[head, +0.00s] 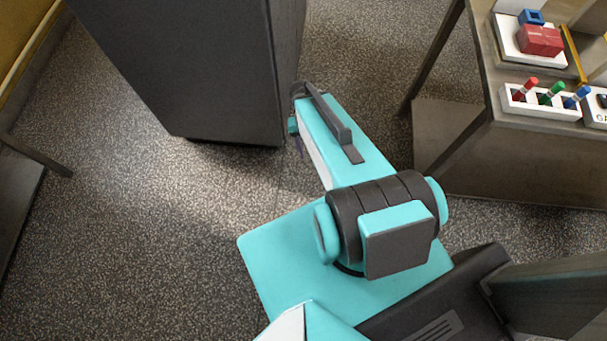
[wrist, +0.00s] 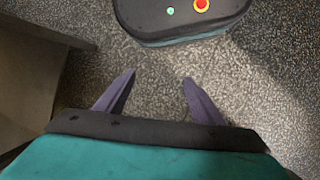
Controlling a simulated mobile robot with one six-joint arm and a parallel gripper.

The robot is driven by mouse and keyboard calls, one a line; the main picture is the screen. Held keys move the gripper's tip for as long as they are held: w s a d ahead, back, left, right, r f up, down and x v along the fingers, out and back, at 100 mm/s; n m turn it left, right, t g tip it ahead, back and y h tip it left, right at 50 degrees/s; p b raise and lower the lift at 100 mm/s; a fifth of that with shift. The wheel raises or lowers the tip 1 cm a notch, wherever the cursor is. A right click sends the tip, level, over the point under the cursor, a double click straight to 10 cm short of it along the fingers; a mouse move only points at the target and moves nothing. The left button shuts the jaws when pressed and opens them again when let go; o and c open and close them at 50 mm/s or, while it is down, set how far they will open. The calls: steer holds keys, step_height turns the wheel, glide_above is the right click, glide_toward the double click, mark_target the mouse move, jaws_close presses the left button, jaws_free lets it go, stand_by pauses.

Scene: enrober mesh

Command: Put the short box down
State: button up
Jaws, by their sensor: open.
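My gripper (wrist: 158,76) is open in the wrist view, with its two purple fingers apart and nothing between them. Speckled floor shows beneath it. In the head view the gripper is mostly hidden behind my arm. A red box (head: 540,40) and a smaller blue block (head: 531,17) are together on a white tray (head: 508,37) on the table at the upper right. I cannot tell which thing, if either, is the short box. My gripper is away from both, and no box shows in the wrist view.
A table (head: 488,80) at the right also bears a white rack (head: 540,108) with red, green and blue marker-like pieces. A tall dark cabinet (head: 190,70) stands close to my arm. Another furniture edge (head: 20,190) is at far left. Open floor (head: 130,220) lies between.

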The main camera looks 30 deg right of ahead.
steer(key=s+a+f+n, duration=0.2)
steer(key=s+a+f, duration=0.1)
steer(key=s+a, duration=0.2)
steer(key=s+a+f+n+g, duration=0.1)
steer(key=s+a+f+n, duration=0.1)
steer(key=s+a, duration=0.3)
steer(key=shift+s+f+g, duration=0.3)
steer(key=shift+s+f, duration=0.55)
steer(key=shift+d, duration=0.1)
steer(key=c, duration=0.8)
steer(key=shift+d, duration=0.1)
